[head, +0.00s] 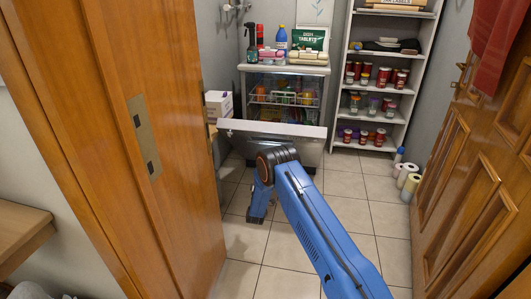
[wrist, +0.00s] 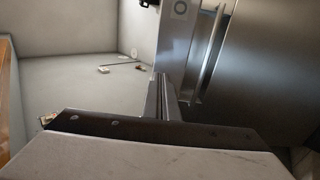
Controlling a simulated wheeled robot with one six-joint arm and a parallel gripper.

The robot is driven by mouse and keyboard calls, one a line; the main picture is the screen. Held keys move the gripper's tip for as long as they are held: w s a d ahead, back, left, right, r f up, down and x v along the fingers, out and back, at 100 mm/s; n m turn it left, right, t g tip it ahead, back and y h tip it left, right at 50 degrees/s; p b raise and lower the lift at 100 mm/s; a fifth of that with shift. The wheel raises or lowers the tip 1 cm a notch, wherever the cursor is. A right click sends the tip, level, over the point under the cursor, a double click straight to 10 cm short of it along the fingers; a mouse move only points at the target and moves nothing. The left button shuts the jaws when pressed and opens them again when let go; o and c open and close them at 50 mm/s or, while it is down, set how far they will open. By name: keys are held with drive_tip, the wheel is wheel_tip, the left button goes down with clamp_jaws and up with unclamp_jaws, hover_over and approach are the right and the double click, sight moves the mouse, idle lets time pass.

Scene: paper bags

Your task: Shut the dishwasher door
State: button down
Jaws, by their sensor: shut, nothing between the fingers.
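The dishwasher (head: 287,70) stands against the back wall in the head view, with its racks and colourful dishes showing inside. Its door (head: 275,129) hangs partly open, tilted out toward me, and my arm covers part of its front. In the wrist view, a dark steel panel (wrist: 265,75) that looks like the door's outer face fills the right side, with a long handle bar (wrist: 208,55) on it. My gripper (wrist: 161,82) is shut and empty, just left of the panel. I cannot tell whether it touches. The fingers cannot be made out in the head view.
Bottles and packets (head: 309,38) stand on top of the dishwasher. A shelf of jars (head: 383,90) is to its right, and a white box (head: 218,103) to its left. Wooden doors frame both sides, with paper rolls (head: 408,178) by the right one. Tiled floor (head: 350,190) is clear.

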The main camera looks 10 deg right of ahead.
sight(268, 134)
drive_tip(key=x, duration=1.3)
drive_tip(key=shift+w+r, duration=0.15)
drive_tip(key=shift+w+d+r, duration=0.1)
